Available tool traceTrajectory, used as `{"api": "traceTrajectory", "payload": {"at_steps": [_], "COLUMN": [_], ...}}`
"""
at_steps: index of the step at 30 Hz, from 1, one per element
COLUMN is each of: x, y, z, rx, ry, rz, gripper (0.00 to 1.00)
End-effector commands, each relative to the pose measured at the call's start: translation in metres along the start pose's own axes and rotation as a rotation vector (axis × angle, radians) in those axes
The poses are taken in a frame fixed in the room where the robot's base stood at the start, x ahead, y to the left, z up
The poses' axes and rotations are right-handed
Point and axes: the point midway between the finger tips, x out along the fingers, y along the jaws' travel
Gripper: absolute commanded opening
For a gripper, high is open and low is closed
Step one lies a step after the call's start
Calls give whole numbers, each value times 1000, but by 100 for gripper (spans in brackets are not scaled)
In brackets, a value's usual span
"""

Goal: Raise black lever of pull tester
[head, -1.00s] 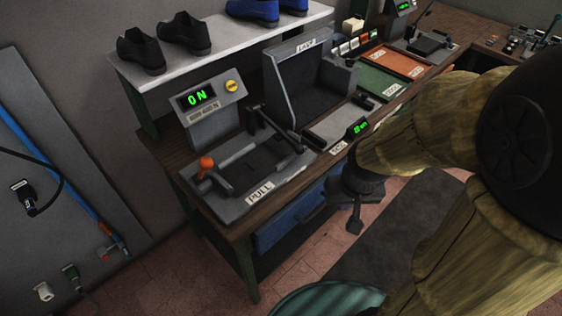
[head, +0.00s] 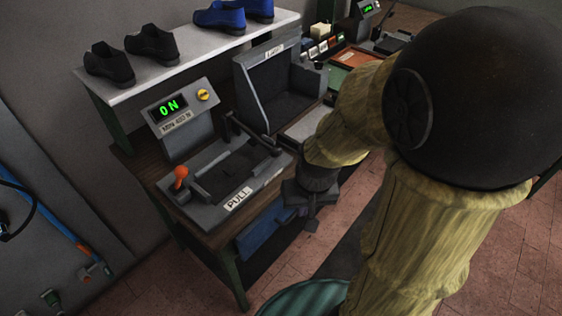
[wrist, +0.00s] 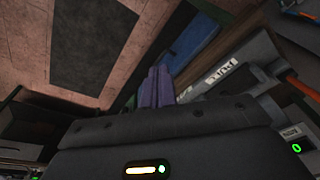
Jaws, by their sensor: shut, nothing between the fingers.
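My gripper (head: 309,224) is shut and empty, pointing down in front of the bench edge, right of the tester and apart from the lever. In the wrist view its purple-grey fingers (wrist: 158,84) are together, and the PULL label (wrist: 222,74) shows beyond them.
A grey last stand (head: 258,85) stands right of the tester. A shelf (head: 190,58) with black and blue shoes is behind. A blue drawer (head: 262,232) sits under the bench. A green round container (head: 305,300) stands on the floor below my arm.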

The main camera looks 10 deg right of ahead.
Motion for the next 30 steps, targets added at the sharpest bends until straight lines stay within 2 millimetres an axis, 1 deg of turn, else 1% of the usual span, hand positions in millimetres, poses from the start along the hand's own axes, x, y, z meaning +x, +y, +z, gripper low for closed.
{"api": "traceTrajectory", "payload": {"at_steps": [1, 4, 8, 11, 14, 17, 18, 20, 23, 24, 26, 27, 30], "x": [10, 27, 48, 61, 72, 81, 85, 90, 100, 103, 110, 114, 124], "y": [1, -4, -16, -28, -39, -48, -49, -50, -44, -39, -28, -20, 7], "z": [4, 13, 19, 16, 5, -13, -22, -38, -68, -81, -100, -113, -142], "rx": [64, 228, 474, 664, 851, 1039, 1112, 1223, 1406, 1478, 1586, 1656, 1815], "ry": [-41, -139, -276, -369, -448, -512, -532, -556, -578, -580, -575, -566, -526], "rz": [-18, -76, -183, -284, -397, -524, -578, -664, -813, -876, -973, -1038, -1194], "gripper": [0, 0, 0, 0, 0, 0, 0, 0, 0, 0, 0, 0, 0]}}
